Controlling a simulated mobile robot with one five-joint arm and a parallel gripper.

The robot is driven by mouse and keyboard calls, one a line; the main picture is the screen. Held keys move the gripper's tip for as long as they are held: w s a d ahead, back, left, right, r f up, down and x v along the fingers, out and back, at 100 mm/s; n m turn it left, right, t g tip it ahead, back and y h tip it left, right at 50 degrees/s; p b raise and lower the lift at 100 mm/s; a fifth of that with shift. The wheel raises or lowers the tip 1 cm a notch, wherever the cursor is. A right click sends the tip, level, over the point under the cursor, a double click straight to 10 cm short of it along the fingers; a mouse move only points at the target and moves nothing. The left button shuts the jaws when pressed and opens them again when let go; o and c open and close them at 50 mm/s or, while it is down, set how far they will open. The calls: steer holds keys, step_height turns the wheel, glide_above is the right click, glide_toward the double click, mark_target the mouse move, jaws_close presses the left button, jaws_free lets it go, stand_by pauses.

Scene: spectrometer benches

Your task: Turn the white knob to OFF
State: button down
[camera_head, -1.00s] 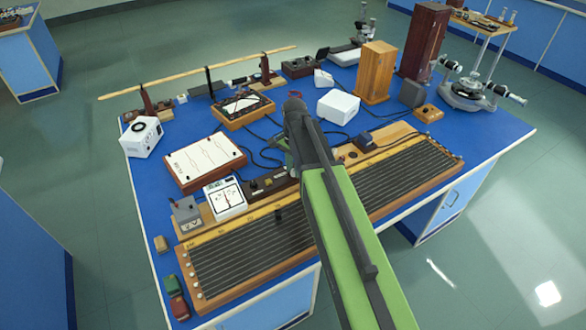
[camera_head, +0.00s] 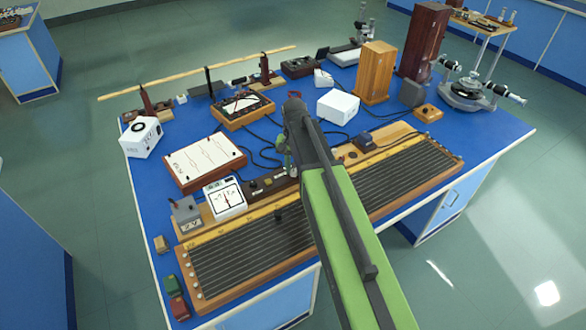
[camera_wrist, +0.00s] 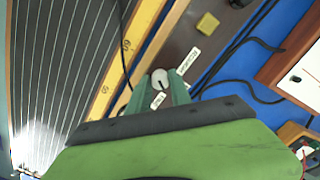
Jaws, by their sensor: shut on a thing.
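The white knob (camera_wrist: 160,77) is a small round cap with a dark line across it, on a dark brown strip. In the wrist view, my gripper (camera_wrist: 160,86) has its teal fingers on either side of the knob and is shut on it. A small white label (camera_wrist: 158,100) lies between the fingers on the near side, and a longer label (camera_wrist: 188,62) lies just beyond the knob. The print on both is too small to read surely. In the head view my arm hides the knob.
A yellow square block (camera_wrist: 207,23) sits on the same strip. A long wooden wire board (camera_head: 250,262) runs along the bench front. A white meter (camera_head: 224,198) stands left of the strip. Black cables cross the blue bench top behind it.

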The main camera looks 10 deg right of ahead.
mark_target(294, 171)
steer(key=n, duration=0.5)
steer(key=shift+n, duration=0.4)
stand_by(0.4)
steer(key=c, duration=1.2)
jaws_free()
steer(key=shift+o, duration=0.2)
step_height(294, 171, up, 18)
steer(key=p, duration=1.7)
steer(key=shift+f, duration=0.25)
